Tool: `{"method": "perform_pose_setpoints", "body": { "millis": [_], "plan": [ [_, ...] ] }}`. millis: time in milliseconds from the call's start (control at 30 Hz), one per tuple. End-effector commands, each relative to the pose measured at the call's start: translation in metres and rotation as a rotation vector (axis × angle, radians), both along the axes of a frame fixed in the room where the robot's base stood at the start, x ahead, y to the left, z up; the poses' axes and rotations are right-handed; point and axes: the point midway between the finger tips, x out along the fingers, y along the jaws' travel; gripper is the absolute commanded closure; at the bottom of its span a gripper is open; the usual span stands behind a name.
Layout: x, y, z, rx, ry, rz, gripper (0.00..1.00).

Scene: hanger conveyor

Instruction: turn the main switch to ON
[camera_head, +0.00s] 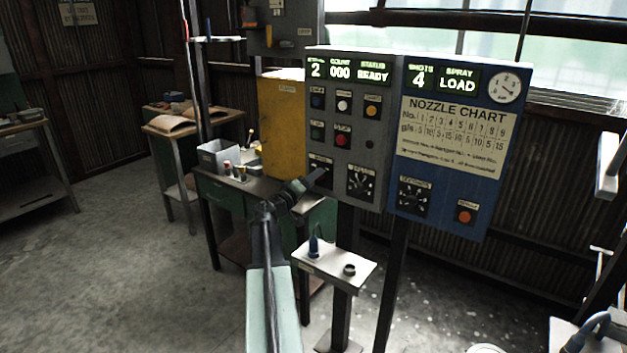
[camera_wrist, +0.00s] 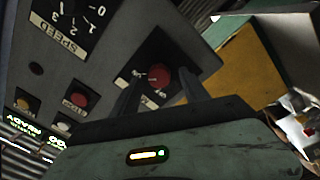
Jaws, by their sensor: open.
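The main switch appears to be the red round knob (camera_wrist: 160,77) on a black plate with small white markings in the wrist view. In the head view its black plate (camera_head: 320,164) is at the lower left of the grey control panel (camera_head: 385,194), and my gripper hides the knob. Which marking the knob points to cannot be read. My gripper (camera_head: 318,180) is close in front of that plate. In the wrist view the open fingers (camera_wrist: 160,88) stand on either side of the knob; whether they touch it cannot be told.
A SPEED dial (camera_head: 361,183) is beside the switch, with buttons including a red one (camera_head: 342,136) above. A blue nozzle-chart panel (camera_head: 480,215) stands to the right. A yellow cabinet (camera_head: 281,125) is to the left, and a small white shelf (camera_head: 325,275) is below.

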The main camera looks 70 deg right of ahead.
Motion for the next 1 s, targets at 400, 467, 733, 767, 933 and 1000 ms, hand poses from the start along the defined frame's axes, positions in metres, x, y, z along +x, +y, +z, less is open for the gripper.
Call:
{"method": "perform_pose_setpoints", "body": {
  "millis": [400,467,733,767,933,1000],
  "plan": [
    [0.018,0.068,-0.005,0.000,0.000,0.002,0.47],
    [0.019,0.069,-0.005,0.000,0.000,0.002,0.47],
    [0.019,0.068,-0.004,-0.001,0.000,0.001,0.47],
    [0.019,0.068,-0.004,-0.001,0.000,0.001,0.47],
    [0.029,0.072,-0.002,-0.001,0.000,0.015,0.47],
    [0.055,0.083,0.002,0.000,0.000,0.052,0.47]
  ]
}}
